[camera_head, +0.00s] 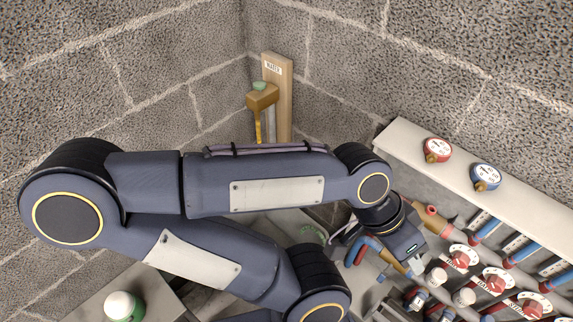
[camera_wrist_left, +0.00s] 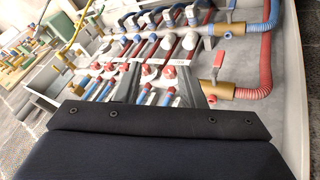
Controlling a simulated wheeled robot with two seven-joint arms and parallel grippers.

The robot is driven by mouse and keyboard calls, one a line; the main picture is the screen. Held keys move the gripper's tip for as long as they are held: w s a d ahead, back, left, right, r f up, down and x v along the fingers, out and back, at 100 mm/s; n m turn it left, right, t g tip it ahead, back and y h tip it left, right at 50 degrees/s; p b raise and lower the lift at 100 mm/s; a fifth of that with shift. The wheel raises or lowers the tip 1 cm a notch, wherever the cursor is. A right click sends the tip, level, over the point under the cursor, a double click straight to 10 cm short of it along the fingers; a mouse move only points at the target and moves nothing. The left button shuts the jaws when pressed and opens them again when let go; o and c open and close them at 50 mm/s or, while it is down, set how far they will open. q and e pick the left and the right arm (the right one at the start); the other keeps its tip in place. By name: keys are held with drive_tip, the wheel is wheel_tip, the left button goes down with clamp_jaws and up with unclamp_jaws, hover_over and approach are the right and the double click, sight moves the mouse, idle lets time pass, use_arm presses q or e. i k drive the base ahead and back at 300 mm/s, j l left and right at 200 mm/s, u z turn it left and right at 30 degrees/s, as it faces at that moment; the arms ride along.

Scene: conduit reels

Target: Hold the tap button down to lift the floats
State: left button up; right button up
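The tap (camera_head: 262,98) is a brass-coloured block with a rounded green button (camera_head: 259,86) on top. It sits on an upright wooden board (camera_head: 277,75) labelled WATER, in the corner behind my left arm. My left gripper (camera_head: 404,246) is over the pipework at the right, well apart from the button, pointing down. In the left wrist view its two dark fingers (camera_wrist_left: 157,70) stand apart, with pipes visible between them and nothing held. Floats cannot be made out; several scaled strips (camera_head: 482,218) with blue tubes may hold them. My right gripper is not in view.
A pale ledge (camera_head: 460,170) carries a red gauge (camera_head: 437,150) and a blue gauge (camera_head: 485,177). Several red-and-white dials (camera_head: 463,257) line the manifold. A green-and-white knob (camera_head: 121,306) stands at lower left. Block walls close the corner; my arm hides much of the middle.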

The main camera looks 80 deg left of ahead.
sight(259, 85)
drive_tip(key=u, duration=2.65)
